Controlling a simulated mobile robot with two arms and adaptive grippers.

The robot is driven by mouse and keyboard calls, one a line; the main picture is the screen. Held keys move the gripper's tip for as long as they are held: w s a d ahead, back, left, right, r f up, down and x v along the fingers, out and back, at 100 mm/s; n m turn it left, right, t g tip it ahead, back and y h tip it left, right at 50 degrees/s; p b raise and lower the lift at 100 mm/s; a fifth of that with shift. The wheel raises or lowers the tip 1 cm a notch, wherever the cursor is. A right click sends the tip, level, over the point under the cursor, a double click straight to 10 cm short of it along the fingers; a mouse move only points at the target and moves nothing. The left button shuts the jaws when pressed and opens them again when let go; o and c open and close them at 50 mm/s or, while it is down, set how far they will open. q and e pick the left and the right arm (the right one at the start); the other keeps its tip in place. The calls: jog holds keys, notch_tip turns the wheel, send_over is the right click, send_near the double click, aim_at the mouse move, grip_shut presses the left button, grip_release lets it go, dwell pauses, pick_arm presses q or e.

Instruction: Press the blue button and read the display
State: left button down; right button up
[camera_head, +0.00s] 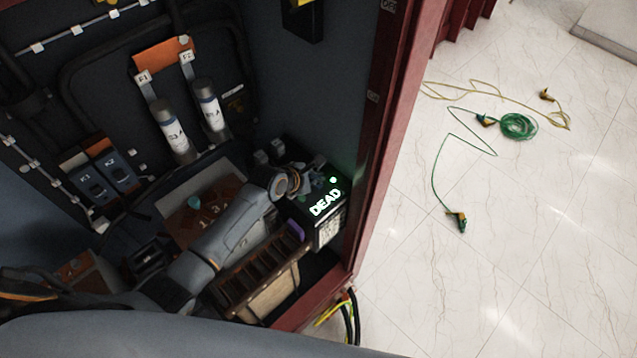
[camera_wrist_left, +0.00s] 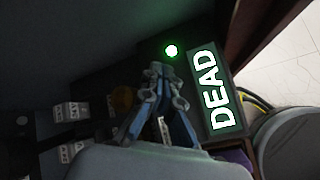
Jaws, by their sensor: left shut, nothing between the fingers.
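The display (camera_head: 326,202) on a black box (camera_head: 331,232) reads "DEAD" in bright letters, with a lit green light (camera_head: 333,180) beside it. The display (camera_wrist_left: 212,95) and the green light (camera_wrist_left: 171,50) also show in the left wrist view. My left gripper (camera_head: 318,185) is at the top of this box, with its fingers shut and empty. In the left wrist view the gripper (camera_wrist_left: 160,72) points at the box's face, just left of the display. I cannot make out the blue button; my fingers may cover it. My right gripper is not in view.
The box stands inside a dark cabinet with a red frame (camera_head: 385,130). Two fuse cylinders (camera_head: 172,130) and blue-grey switch units (camera_head: 117,165) are left of it. A brown terminal block (camera_head: 258,272) is below my arm. Green and yellow cables (camera_head: 517,126) lie on the open floor at right.

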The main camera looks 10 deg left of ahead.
pick_arm(q)
jog(key=shift+f, duration=0.15)
jog(key=shift+f, duration=0.25)
dwell(0.3)
jog(key=shift+f, duration=0.5)
dwell(0.5)
jog(key=shift+r+p, duration=0.95)
